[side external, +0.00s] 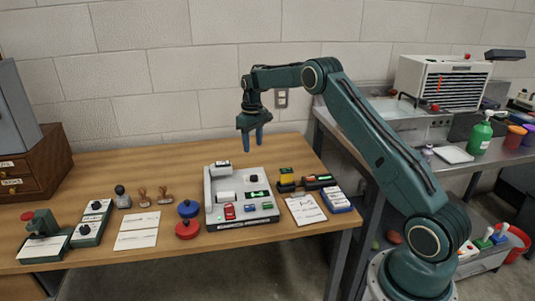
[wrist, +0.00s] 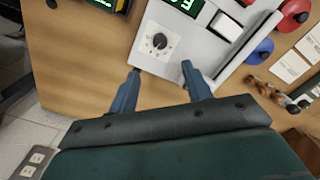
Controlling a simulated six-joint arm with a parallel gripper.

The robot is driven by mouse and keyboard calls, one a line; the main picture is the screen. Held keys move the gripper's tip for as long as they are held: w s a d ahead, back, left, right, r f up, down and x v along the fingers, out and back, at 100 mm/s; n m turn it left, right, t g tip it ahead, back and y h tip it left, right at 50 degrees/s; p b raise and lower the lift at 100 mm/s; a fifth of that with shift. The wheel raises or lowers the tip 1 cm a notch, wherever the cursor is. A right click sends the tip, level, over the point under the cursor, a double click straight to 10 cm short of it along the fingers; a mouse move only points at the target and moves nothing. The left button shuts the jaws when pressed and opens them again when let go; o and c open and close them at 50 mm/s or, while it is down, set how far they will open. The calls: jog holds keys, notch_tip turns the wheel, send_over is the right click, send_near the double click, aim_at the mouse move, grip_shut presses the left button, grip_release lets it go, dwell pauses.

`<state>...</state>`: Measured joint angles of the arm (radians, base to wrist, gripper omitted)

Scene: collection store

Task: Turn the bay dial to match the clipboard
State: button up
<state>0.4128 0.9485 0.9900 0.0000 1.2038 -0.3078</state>
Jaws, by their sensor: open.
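My gripper (side external: 253,148) hangs open and empty above the back of a grey console (side external: 215,212) on the wooden table. A small black dial (side external: 253,178) on a pale plate is at the console's back right. In the wrist view the round dial (wrist: 160,41), with marks around it, lies just beyond and between the spread fingertips (wrist: 160,69). Nothing is between the fingers. The dial's setting is too small to read. A sheet with printed lines, perhaps the clipboard (side external: 305,209), lies right of the console; its text is unreadable.
A green display (wrist: 184,6) is beside the dial. Red (side external: 187,229) and blue (side external: 189,208) discs lie left of the console, with stamps (side external: 143,197) farther left. A yellow and black device (side external: 287,177) stands at the right. Space above the console is clear.

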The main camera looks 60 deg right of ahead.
aim_at(254, 176)
notch_tip(254, 176, down, 13)
dwell(0.7)
jog(key=c, duration=1)
jog(key=shift+m, duration=0.5)
jog(key=shift+r+m, duration=0.1)
jog(key=shift+m, duration=2.5)
jog(key=o, duration=1)
